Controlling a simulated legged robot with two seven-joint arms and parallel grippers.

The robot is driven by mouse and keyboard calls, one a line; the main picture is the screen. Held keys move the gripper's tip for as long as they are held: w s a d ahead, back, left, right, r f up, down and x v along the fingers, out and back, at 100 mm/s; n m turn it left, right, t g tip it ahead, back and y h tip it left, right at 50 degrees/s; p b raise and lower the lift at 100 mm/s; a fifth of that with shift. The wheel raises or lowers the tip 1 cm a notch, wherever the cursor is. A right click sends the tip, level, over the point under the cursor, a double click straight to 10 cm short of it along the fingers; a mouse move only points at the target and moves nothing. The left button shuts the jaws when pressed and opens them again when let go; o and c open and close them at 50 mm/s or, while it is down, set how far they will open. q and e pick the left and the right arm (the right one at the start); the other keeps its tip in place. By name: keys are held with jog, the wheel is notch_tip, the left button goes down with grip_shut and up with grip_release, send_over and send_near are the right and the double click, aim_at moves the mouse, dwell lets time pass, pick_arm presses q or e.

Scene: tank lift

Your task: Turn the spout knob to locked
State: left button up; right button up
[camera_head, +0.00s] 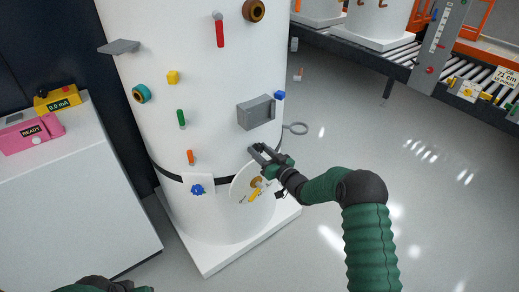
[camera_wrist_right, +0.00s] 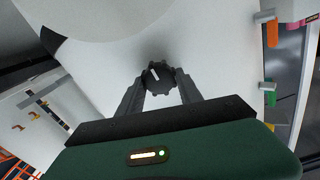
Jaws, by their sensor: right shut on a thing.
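A dark, lobed knob with a white mark (camera_wrist_right: 158,77) sits on the white tank and shows between my right gripper's fingertips in the wrist view. I take it to be the spout knob. My right gripper (camera_wrist_right: 159,92) is shut on it, one finger at each side. In the head view my right gripper (camera_head: 258,155) is at the front of the white tank (camera_head: 205,95), just above a round white plate (camera_head: 240,185). I cannot read any locked mark. Only a piece of my left arm shows at the bottom left edge.
Coloured pegs and knobs, such as a blue one (camera_head: 197,190), are nearby. A white cabinet (camera_head: 70,200) stands left. Open floor (camera_head: 430,190) lies right.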

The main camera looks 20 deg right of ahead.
jog(key=shift+s+f+m, duration=0.15)
jog(key=shift+f+m, duration=0.15)
jog(key=shift+f, duration=0.2)
jog(key=o, duration=1.2)
jog(key=shift+o, duration=0.8)
jog(key=shift+r, duration=0.1)
jog(key=shift+d+r, duration=0.1)
jog(key=shift+r, duration=0.05)
jog(key=p+v, duration=0.3)
jog(key=v, duration=1.3)
jog(key=shift+s+d, duration=0.15)
jog(key=shift+s, duration=0.15)
jog(key=shift+w, duration=0.1)
